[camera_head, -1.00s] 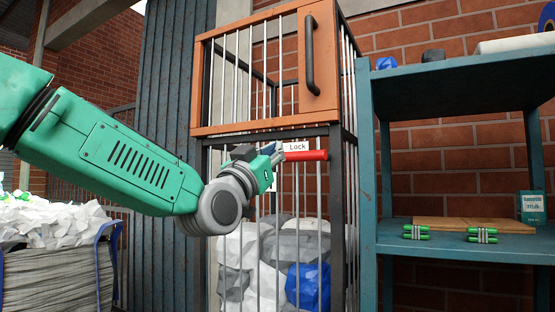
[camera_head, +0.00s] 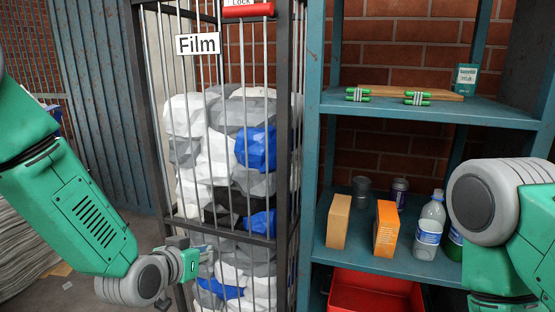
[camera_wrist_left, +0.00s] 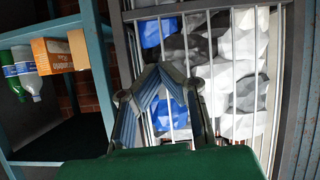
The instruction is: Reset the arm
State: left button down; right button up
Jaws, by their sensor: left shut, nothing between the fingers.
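My left arm comes in from the left in the head view. Its gripper (camera_head: 206,250) is low, in front of the barred film cage (camera_head: 220,237). The left wrist view shows its fingers (camera_wrist_left: 168,72) drawn together and empty, with the cage bars behind. The red lock handle (camera_head: 248,11) is at the top edge of the head view, well above the gripper and apart from it. My right arm shows at the right edge; its gripper is out of view.
The cage holds white, grey and blue film (camera_head: 256,148). A teal shelf (camera_head: 420,108) at the right bears battery-like green bundles (camera_head: 357,95), boxes (camera_head: 385,229) and bottles (camera_head: 430,228). A red crate (camera_head: 375,290) is below. Corrugated metal (camera_head: 100,110) stands behind my left arm.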

pick_arm(q)
jog(key=s+a+f+n+g+y, duration=0.1)
jog(key=s+a+f+g, duration=0.2)
jog(key=s+f, duration=0.6)
jog(key=s+a+f+g+y, duration=0.1)
jog(key=s+a+f+g, duration=0.2)
jog(key=s+f, duration=0.7)
jog(key=s+a+f+g+y, duration=0.1)
jog(key=s+a+f+g, duration=0.1)
jog(key=s, duration=0.7)
jog(key=s+a+f+n+g, duration=0.1)
jog(key=s+a+f+g, duration=0.2)
jog(key=s, duration=0.7)
jog(key=shift+a+f+y, duration=0.35)
jog(key=shift+a+y, duration=0.05)
jog(key=shift+a, duration=0.2)
jog(key=shift+w, duration=0.1)
